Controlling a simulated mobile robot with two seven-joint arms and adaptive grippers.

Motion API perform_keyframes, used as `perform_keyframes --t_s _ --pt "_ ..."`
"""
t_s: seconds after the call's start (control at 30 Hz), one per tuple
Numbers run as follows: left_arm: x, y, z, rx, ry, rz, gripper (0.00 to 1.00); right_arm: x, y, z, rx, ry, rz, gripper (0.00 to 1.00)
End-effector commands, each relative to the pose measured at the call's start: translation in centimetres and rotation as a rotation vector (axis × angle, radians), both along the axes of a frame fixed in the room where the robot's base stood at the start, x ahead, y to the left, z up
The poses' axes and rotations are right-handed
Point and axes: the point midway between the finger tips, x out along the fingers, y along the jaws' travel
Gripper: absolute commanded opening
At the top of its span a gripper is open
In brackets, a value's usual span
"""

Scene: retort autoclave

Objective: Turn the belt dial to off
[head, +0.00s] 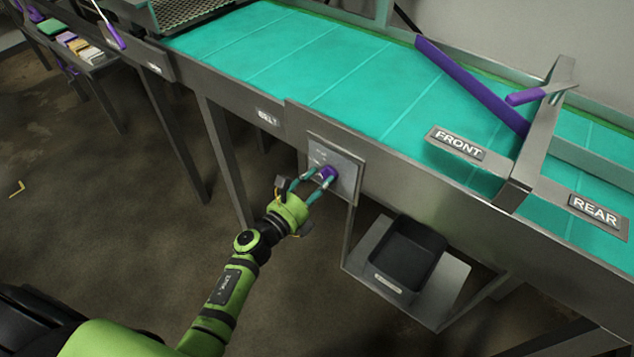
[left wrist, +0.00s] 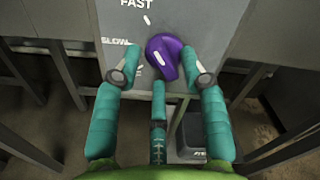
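The purple belt dial (head: 328,173) sits on a grey panel (head: 345,160) on the side of the conveyor. In the left wrist view the dial (left wrist: 168,58) has a white mark on its left part, facing the SLOW side. The labels FAST and SLOW show; I see no readable off label. My left gripper (head: 314,181) is at the panel, its teal fingers on either side of the dial. In the left wrist view the gripper (left wrist: 163,70) is open: a gap shows at the left finger, while the right fingertip is close to the dial, contact unclear. My right gripper is out of view.
The teal conveyor belt (head: 300,50) runs above the panel, with a purple bar (head: 470,85) across it and FRONT (head: 459,143) and REAR (head: 595,210) signs. A black bin (head: 407,255) stands on a low shelf right of the panel. Floor at left is mostly clear.

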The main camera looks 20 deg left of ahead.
Motion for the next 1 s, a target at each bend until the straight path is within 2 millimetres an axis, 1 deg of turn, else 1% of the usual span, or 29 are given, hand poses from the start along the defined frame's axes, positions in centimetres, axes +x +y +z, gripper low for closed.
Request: perform_keyframes --t_s 0.03,0.07,0.1,0.37,0.57,0.77,1.0 --pt "-0.02 0.01 -0.01 0.0 0.0 0.0 0.14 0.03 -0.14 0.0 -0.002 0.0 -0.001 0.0" --pt "-0.02 0.01 -0.01 0.0 0.0 0.0 0.02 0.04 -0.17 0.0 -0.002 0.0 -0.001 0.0" --pt "-0.02 0.01 -0.01 0.0 0.0 0.0 0.0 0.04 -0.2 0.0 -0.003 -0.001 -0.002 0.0" --pt "-0.02 0.01 0.0 -0.007 0.002 0.0 0.0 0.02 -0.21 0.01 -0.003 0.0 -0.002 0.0" --pt "-0.02 0.01 -0.01 -0.055 0.021 0.001 0.0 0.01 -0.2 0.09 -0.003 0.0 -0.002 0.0" --pt "-0.04 -0.03 -0.08 -0.174 0.065 -0.001 0.0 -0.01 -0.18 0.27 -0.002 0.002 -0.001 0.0" --pt "-0.05 -0.06 -0.14 -0.379 0.139 0.0 0.0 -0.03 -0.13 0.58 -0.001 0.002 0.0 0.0"
